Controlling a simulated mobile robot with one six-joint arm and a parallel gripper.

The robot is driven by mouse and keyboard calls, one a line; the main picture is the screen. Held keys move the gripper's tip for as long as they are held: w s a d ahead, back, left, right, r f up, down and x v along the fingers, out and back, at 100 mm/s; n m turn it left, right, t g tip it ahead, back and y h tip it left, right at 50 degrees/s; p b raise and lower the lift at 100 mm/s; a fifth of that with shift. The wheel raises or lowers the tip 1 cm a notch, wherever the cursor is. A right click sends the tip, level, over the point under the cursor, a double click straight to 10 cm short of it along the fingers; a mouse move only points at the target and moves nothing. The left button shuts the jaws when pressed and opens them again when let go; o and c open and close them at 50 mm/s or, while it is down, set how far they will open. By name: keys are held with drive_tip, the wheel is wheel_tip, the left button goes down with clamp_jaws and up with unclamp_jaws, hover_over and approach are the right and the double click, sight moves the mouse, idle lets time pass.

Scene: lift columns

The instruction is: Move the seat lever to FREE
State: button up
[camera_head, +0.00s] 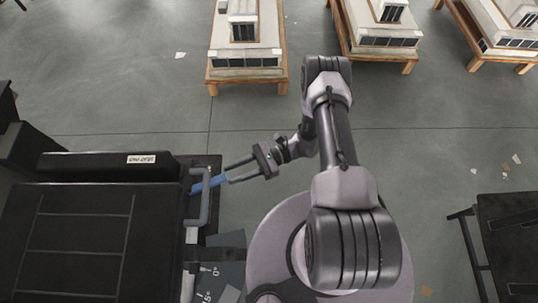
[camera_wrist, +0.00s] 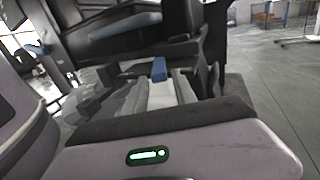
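A blue-tipped lever (camera_head: 208,185) sticks out from the right side of a black padded seat (camera_head: 75,235) in the head view. My gripper (camera_head: 228,174) reaches left toward it, with its two fingers apart and the lever's blue end at or just beyond the fingertips. Whether the fingers touch it I cannot tell. In the wrist view the blue tip (camera_wrist: 159,69) shows near the middle, between the fingers. No FREE mark is readable.
A grey bar handle (camera_head: 203,205) stands at the seat's side, and a dark plate with a marked scale (camera_head: 220,275) lies below it. Wooden tables with building models (camera_head: 246,62) stand at the back. A black bench (camera_head: 508,235) is at the right. Open floor lies between.

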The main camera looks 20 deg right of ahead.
drive_tip(key=d+p, duration=0.1)
drive_tip(key=d, duration=1.3)
drive_tip(key=shift+w, duration=0.35)
drive_tip(key=shift+r, duration=0.1)
